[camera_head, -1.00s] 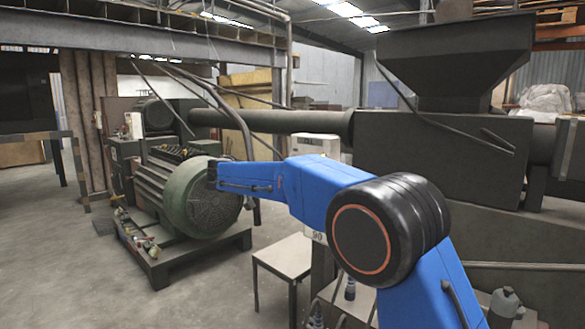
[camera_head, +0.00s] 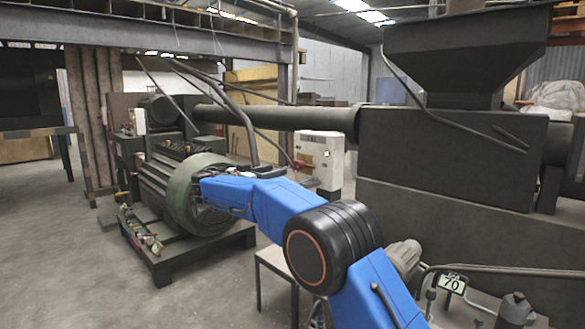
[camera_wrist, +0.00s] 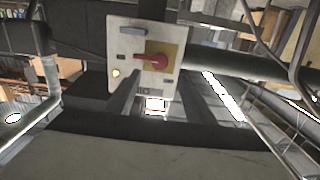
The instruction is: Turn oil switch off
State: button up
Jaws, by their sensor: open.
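In the wrist view, which looks roughly upside down, a pale switch box (camera_wrist: 118,45) faces me. On its yellow plate (camera_wrist: 152,49) is a red rotary handle (camera_wrist: 157,62), its lever pointing left in the picture. A small yellow lamp (camera_wrist: 116,73) is beside it. My gripper (camera_wrist: 156,88) shows as two dark fingers spread apart, with nothing between them; the box is beyond the fingers.
A green motor (camera_head: 185,195) on a low frame is behind my arm's end. A large dark machine with a hopper (camera_head: 465,50) fills the right. A long pipe (camera_head: 275,118) crosses the back. A small table (camera_head: 272,262) stands below the arm. Floor at left is clear.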

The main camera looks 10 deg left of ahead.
aim_at(296, 165)
jog(key=x, duration=1)
jog(key=shift+w+d, duration=0.15)
jog(key=shift+d, duration=0.05)
jog(key=c, duration=1.1)
